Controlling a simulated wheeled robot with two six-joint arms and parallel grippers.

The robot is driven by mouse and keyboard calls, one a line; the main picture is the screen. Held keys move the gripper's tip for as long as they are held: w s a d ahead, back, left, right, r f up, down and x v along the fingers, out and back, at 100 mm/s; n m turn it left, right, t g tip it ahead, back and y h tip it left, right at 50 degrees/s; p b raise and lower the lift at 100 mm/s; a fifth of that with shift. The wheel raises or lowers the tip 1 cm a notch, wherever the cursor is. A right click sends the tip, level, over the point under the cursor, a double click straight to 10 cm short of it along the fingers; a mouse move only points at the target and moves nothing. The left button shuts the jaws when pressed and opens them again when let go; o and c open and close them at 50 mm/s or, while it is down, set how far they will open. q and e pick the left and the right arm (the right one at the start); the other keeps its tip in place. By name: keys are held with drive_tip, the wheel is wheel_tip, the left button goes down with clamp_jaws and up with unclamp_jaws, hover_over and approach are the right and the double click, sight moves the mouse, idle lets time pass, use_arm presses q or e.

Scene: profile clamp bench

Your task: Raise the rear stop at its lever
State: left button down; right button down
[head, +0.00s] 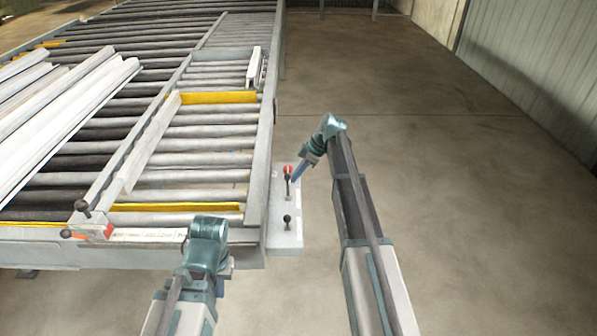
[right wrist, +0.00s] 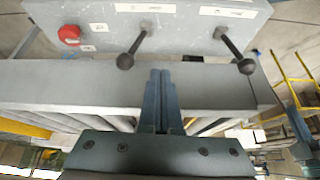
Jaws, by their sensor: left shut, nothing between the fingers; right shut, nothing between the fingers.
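A grey control plate (head: 285,240) is fixed to the right side of the roller bench. It carries two dark ball-topped levers, a near lever (head: 287,219) and a far lever (head: 287,179), with a red button beyond. In the right wrist view the far lever (right wrist: 126,60) and near lever (right wrist: 246,66) stand apart from the fingers. Their labels are unreadable, so I cannot tell which one works the rear stop. My right gripper (right wrist: 161,75) is shut and empty, pointing down near the far lever. My left gripper (head: 224,278) is shut, low before the bench's front edge, partly hidden by its wrist.
The red button (right wrist: 69,35) sits beside the far lever. White profiles (head: 70,110) lie on the rollers at left. Another dark-knobbed lever (head: 82,206) stands at the bench's front corner. The grey side rail (head: 262,150) borders the plate. The floor to the right is clear.

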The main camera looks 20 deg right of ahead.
drive_tip(key=w+p+v, duration=0.1)
drive_tip(key=p+v, duration=0.6)
drive_tip(key=v, duration=0.2)
drive_tip(key=shift+w+d, duration=0.2)
drive_tip(key=shift+w, duration=0.1)
drive_tip(key=s+a+f+m+h, duration=0.15)
drive_tip(key=s+a+m, duration=0.3)
drive_tip(key=s, duration=0.45)
drive_tip(key=s+a+m+h, duration=0.2)
drive_tip(key=s+a+m, duration=0.25)
drive_tip(key=s, duration=0.45)
drive_tip(key=s+a+f+m+h, duration=0.1)
drive_tip(key=s+a+m+h, duration=0.15)
drive_tip(key=s+m, duration=0.45)
drive_tip(key=s+a+f+n+g+b, duration=0.1)
drive_tip(key=s+a+f+n+b, duration=0.2)
drive_tip(key=a, duration=0.3)
drive_tip(key=s+a+f+n+b, duration=0.2)
drive_tip(key=s+a+f+b, duration=0.2)
drive_tip(key=a+f+b, duration=0.1)
drive_tip(key=shift+s+a+f+n+g+h+b, duration=0.3)
drive_tip(key=shift+a+f+n+g+h+b, duration=0.1)
drive_tip(key=shift+f, duration=0.15)
